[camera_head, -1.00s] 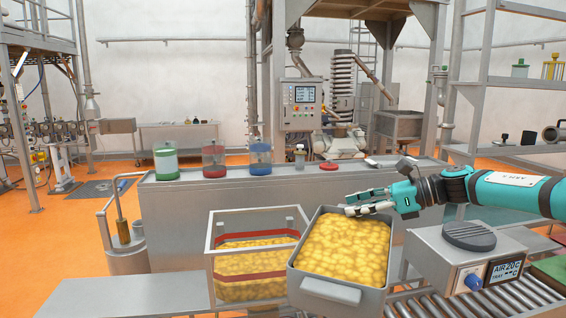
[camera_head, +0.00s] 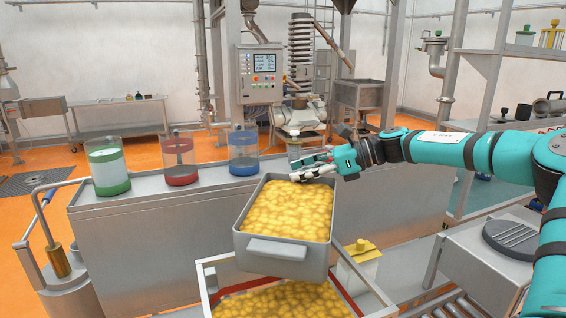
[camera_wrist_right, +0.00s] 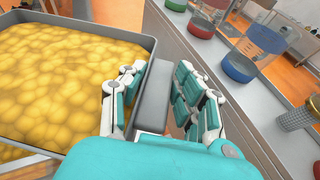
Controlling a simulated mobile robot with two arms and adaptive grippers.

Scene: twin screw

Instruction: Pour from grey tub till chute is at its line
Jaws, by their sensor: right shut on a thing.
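The grey tub (camera_head: 284,257) is full of yellow lumpy material and hangs in the air above and behind the chute, looking close to level. My right gripper (camera_head: 308,172) is shut on the tub's far end. In the right wrist view the fingers (camera_wrist_right: 150,95) close around the tub's grey handle (camera_wrist_right: 156,97), with the yellow contents to the left. The chute (camera_head: 203,285) is a clear-walled box with a pale frame and a red line band. It holds yellow material, but its front is cut off, so the level against the line cannot be told. My left gripper is out of view.
A grey counter (camera_head: 120,222) behind the chute carries clear canisters with green (camera_head: 109,168), red (camera_head: 180,160) and blue (camera_head: 243,152) bases. A yellow-capped container (camera_head: 359,257) stands right of the chute. A scale-like unit (camera_head: 480,250) is at the right.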

